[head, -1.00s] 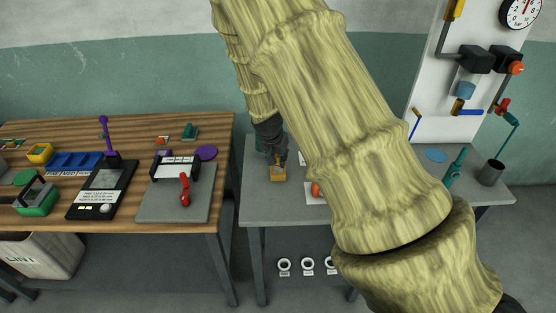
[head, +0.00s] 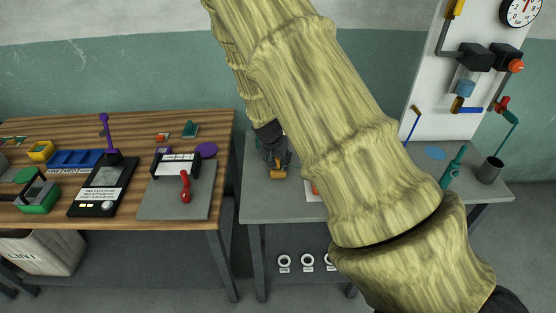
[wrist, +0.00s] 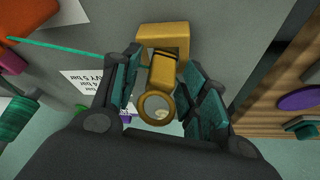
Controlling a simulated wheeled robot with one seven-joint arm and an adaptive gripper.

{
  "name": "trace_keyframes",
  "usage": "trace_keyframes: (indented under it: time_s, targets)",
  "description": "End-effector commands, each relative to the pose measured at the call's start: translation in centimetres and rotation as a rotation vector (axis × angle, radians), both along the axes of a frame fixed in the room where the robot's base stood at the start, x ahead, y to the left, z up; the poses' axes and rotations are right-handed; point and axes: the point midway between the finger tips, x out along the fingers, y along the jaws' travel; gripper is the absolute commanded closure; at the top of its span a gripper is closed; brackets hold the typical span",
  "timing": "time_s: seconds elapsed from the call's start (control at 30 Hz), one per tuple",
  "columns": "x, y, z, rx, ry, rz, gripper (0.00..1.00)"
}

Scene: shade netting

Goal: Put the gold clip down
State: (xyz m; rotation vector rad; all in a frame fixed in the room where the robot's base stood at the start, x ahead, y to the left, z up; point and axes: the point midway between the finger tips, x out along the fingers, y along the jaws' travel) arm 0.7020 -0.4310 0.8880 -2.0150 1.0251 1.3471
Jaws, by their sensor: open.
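The gold clip (wrist: 161,76) shows in the wrist view as a gold barrel with a round ring at its near end. It lies between the two teal-padded fingers of my gripper (wrist: 163,68), which are spread apart with gaps beside it. A squared gold piece (wrist: 176,36) is at its far end; I cannot tell whether it is part of the clip or a separate holder. In the head view the gold shape (head: 278,174) is small, at the grey table's left part, with my gripper (head: 275,160) just above it.
The grey table (head: 262,205) has a white label sheet (wrist: 88,90) beside the clip. A wooden bench (head: 222,135) stands to the left, across a gap. A teal bottle-shaped thing (head: 453,168) and a dark cup (head: 490,172) stand on the right. My arm hides the table's middle.

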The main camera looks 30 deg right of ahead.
Motion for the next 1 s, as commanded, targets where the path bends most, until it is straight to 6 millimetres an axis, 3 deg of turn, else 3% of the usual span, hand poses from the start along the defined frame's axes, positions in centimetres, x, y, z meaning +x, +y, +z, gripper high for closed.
trace_keyframes:
  time_s: [0.33, 1.0]
  targets:
    - [-0.1, 0.3, 1.1, 0.0, -0.001, 0.0, 0.56]
    - [-2.0, 2.8, 8.7, 0.0, -0.002, -0.001, 0.56]
